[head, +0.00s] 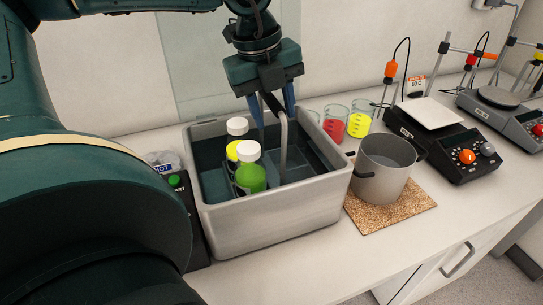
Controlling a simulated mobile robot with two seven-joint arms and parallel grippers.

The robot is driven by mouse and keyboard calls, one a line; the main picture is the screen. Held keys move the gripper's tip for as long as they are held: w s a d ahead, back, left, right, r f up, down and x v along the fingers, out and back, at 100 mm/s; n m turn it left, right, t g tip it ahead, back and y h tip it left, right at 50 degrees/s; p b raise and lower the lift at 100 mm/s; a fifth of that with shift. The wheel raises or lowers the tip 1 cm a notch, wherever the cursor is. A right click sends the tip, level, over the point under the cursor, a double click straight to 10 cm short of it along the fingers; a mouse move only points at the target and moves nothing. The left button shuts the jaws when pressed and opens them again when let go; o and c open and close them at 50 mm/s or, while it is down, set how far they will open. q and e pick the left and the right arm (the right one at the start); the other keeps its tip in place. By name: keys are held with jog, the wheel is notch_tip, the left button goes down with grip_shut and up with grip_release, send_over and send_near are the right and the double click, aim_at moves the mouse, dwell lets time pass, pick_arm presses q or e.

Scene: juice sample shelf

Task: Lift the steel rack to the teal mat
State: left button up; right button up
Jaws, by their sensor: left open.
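The steel rack shows mainly as its bent metal handle (284,150), which rises inside a grey bin (275,222). Two white-capped bottles, one yellow (232,151) and one green (250,178), stand beside the handle; the rack's base is hidden by the bin wall and bottles. My left gripper (273,110) points down over the bin, its blue fingers apart around the top of the handle. I cannot tell whether they touch it. No teal mat can be made out. My right gripper is not in view.
A steel pot (383,170) stands on a cork mat (412,208) right of the bin. Red (334,124) and yellow (360,120) beakers stand behind it. A hotplate (440,130) is farther right. The front right counter (340,262) is clear.

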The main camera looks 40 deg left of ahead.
pick_arm(q)
jog(key=shift+f, duration=0.15)
grip_shut()
dwell(0.4)
jog(key=shift+w, duration=0.1)
